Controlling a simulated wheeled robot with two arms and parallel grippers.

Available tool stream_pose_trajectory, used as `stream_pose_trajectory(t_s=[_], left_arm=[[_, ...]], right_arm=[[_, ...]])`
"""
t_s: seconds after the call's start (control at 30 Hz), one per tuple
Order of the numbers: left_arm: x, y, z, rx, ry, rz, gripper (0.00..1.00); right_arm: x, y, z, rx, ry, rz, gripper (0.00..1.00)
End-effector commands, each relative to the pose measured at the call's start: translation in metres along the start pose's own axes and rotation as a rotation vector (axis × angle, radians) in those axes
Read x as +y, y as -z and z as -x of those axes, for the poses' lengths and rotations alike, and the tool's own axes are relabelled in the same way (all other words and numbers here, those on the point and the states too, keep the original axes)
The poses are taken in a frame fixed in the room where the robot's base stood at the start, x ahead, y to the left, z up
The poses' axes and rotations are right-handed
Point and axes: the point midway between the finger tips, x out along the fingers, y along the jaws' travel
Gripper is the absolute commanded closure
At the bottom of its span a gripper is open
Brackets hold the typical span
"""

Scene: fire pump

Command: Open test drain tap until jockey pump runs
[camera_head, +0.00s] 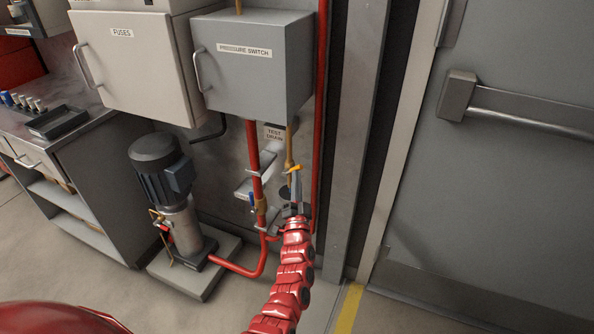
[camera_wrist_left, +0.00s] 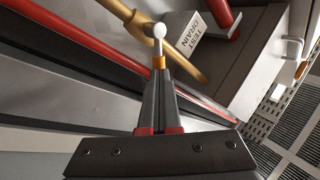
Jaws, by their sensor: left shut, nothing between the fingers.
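The test drain is a brass pipe (camera_head: 289,142) coming down below the pressure switch box, beside a "TEST DRAIN" label (camera_head: 274,133). A small orange piece (camera_head: 295,168), perhaps the tap's lever, shows at the tips of my left gripper (camera_head: 296,178). In the left wrist view the shut fingers (camera_wrist_left: 159,75) point at the brass pipe (camera_wrist_left: 125,12), with an orange band and a white ball (camera_wrist_left: 159,31) just beyond their tips. I cannot tell whether they touch. The pump (camera_head: 160,170) with a dark motor stands on a plinth at the left. My right gripper is out of view.
The grey pressure switch box (camera_head: 255,75) hangs above the drain, with a fuses cabinet (camera_head: 135,65) to its left. A red pipe (camera_head: 254,160) runs beside the drain. A wall post and a grey door (camera_head: 510,170) stand to the right.

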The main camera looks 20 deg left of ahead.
Motion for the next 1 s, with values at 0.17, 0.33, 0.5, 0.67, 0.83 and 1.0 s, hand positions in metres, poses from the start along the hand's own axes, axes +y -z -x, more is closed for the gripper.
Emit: stream_pose_trajectory(t_s=[0.17, 0.33, 0.5, 0.67, 0.83, 1.0], left_arm=[[-0.016, 0.01, -0.01, -0.093, 0.004, 0.137, 1.0], [-0.023, 0.012, -0.015, -0.183, 0.004, 0.272, 1.0], [-0.03, 0.012, -0.02, -0.269, 0.003, 0.401, 1.0], [-0.027, 0.004, -0.018, -0.325, 0.0, 0.486, 1.0], [-0.027, 0.004, -0.018, -0.322, 0.001, 0.483, 1.0], [-0.029, 0.005, -0.012, -0.323, 0.0, 0.481, 1.0]], right_arm=[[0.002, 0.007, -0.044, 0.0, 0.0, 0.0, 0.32], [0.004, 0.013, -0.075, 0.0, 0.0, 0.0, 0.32], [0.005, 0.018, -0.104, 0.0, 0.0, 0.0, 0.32], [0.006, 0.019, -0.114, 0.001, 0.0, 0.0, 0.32], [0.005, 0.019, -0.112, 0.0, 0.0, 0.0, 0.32], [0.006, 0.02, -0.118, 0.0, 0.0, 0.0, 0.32]])
